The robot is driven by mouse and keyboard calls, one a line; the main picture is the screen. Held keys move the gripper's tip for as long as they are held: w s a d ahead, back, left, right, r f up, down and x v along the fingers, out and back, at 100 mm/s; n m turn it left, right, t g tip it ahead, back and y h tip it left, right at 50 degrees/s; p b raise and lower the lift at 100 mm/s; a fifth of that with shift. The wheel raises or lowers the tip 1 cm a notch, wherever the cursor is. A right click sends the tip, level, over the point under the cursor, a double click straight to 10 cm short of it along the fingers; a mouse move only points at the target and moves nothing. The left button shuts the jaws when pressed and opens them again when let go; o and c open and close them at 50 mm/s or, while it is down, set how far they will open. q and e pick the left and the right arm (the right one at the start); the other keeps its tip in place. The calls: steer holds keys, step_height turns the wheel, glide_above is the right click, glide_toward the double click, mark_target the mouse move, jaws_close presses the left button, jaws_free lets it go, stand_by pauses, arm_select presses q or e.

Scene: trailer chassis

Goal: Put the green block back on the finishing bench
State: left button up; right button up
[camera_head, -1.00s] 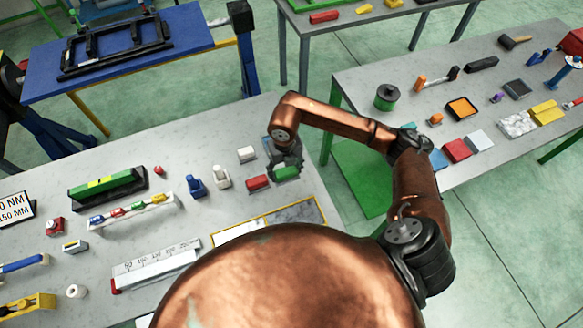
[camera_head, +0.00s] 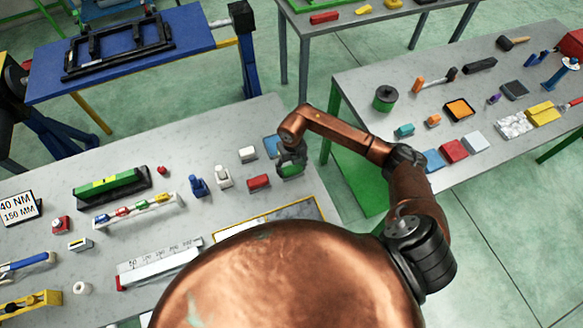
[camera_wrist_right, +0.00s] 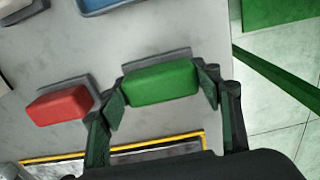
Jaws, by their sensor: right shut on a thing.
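The green block (camera_head: 290,171) is at the right end of the near grey bench (camera_head: 225,145), to the right of a red block (camera_head: 258,183). My right gripper (camera_head: 291,162) reaches over it from above. In the right wrist view the green block (camera_wrist_right: 160,83) sits between the two fingers of my right gripper (camera_wrist_right: 163,92), one pad at each end, and the gripper is shut on it. I cannot tell whether the block touches the benchtop. No label shows which bench is the finishing bench. My left gripper is not in view.
A blue block (camera_head: 271,147) lies just behind the gripper, and a white block (camera_head: 248,153) beside it. A yellow-edged plate (camera_head: 300,210) lies in front. A second grey bench (camera_head: 395,82) on the right holds several blocks and tools, with a floor gap between.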

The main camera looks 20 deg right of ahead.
mark_target(292, 167)
steer(key=shift+f, duration=0.15)
steer(key=o, duration=1.1)
steer(key=shift+r, duration=0.25)
step_height(292, 167, up, 12)
steer(key=b, duration=0.2)
steer(key=shift+f, duration=0.1)
